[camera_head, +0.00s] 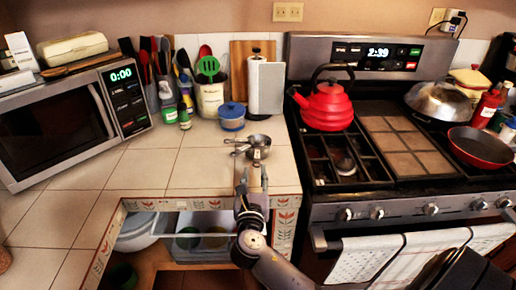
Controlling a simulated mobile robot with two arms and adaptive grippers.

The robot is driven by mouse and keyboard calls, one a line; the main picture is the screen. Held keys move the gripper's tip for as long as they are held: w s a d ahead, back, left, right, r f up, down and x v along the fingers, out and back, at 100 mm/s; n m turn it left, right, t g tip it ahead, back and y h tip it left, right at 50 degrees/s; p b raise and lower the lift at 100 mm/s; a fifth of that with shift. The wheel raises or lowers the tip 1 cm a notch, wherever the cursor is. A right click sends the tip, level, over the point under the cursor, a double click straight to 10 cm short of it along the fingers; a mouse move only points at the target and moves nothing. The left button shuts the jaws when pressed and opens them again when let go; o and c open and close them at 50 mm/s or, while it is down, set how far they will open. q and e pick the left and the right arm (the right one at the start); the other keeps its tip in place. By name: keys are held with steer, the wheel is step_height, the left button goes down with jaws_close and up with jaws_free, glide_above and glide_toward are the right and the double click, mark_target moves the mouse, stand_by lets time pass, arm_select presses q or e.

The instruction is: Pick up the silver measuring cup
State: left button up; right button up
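The silver measuring cup (258,141) sits on the tiled counter (200,168), in front of the blue lidded pot. It seems to be part of a small group of metal cups whose handles point left; the details are too small to separate. My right gripper (253,178) is just in front of the cups, near the counter's front edge, with its fingers pointing at them. The fingers are spread apart, with nothing seen between them. My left gripper is not in view.
The blue pot (231,117), a utensil crock (210,98) and a paper towel holder (265,86) stand behind. The stove with a red kettle (328,106) is right, the microwave (60,127) left. An open drawer (203,246) is below the counter.

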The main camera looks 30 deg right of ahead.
mark_target(257, 156)
steer(key=x, duration=0.4)
steer(key=shift+w, duration=0.15)
steer(key=x, duration=0.2)
steer(key=f+x, duration=0.1)
steer(key=x, duration=0.2)
steer(key=shift+d+p, duration=0.25)
steer(key=shift+p, duration=0.15)
steer(key=shift+c, duration=0.5)
jaws_close()
